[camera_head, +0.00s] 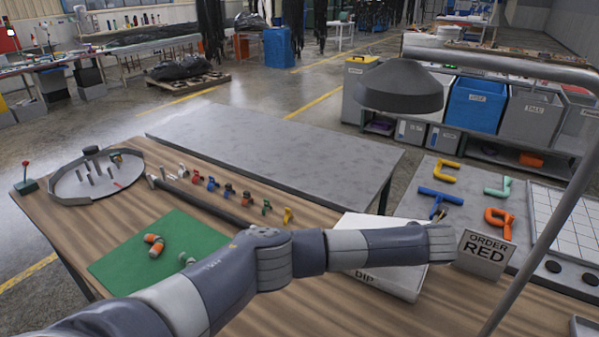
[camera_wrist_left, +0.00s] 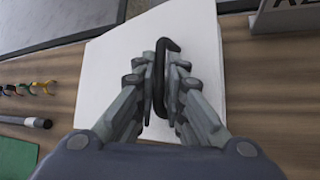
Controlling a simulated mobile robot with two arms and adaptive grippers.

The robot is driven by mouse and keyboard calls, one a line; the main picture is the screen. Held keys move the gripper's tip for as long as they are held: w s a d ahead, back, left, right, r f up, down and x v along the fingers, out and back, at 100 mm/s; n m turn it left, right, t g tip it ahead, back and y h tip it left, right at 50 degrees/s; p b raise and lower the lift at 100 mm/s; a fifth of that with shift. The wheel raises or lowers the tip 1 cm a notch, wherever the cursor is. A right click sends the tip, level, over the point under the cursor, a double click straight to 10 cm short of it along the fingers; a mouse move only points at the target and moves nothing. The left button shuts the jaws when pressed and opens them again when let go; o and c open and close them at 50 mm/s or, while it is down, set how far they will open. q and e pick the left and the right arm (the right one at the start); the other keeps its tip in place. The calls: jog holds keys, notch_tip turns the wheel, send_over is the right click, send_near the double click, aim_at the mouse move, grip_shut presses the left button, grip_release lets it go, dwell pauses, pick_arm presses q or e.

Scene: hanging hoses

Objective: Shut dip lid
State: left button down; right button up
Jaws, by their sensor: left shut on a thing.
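The white dip box (camera_head: 405,285), marked DIP on its front, sits on the wooden table under my left forearm. Its white lid (camera_wrist_left: 200,45) lies beneath my gripper in the wrist view. A black hooked handle (camera_wrist_left: 163,48) stands on the lid. My left gripper (camera_wrist_left: 165,85) is shut on this handle, with fingers on both sides of it. In the head view my arm hides the handle, the gripper's fingertips and much of the lid. I cannot tell whether the lid sits fully down on the box. My right gripper is in neither view.
An ORDER RED sign (camera_head: 485,254) stands close to the right of my left wrist. A lamp (camera_head: 402,87) on a bent pole overhangs the table.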

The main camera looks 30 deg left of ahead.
pick_arm(q)
jog(key=shift+a+f+y+b, duration=0.1)
jog(key=shift+f+y+b, duration=0.4)
jog(key=shift+f+b, duration=0.8)
jog(key=shift+m+y, duration=0.6)
jog(key=shift+y, duration=0.2)
jog(key=f+b, duration=0.2)
jog(key=b, duration=0.1)
jog(key=d+f+b, duration=0.1)
jog(key=f+b, duration=0.1)
jog(key=b, duration=0.2)
jog(key=shift+d+f, duration=0.15)
jog(key=shift+f, duration=0.1)
jog(key=shift+f+b, duration=0.25)
jog(key=shift+b, duration=0.75)
jog(key=shift+r, duration=0.1)
jog(key=c, duration=1.2)
grip_release()
jog(key=shift+s, duration=0.15)
jog(key=o, duration=0.4)
jog(key=shift+d, duration=0.25)
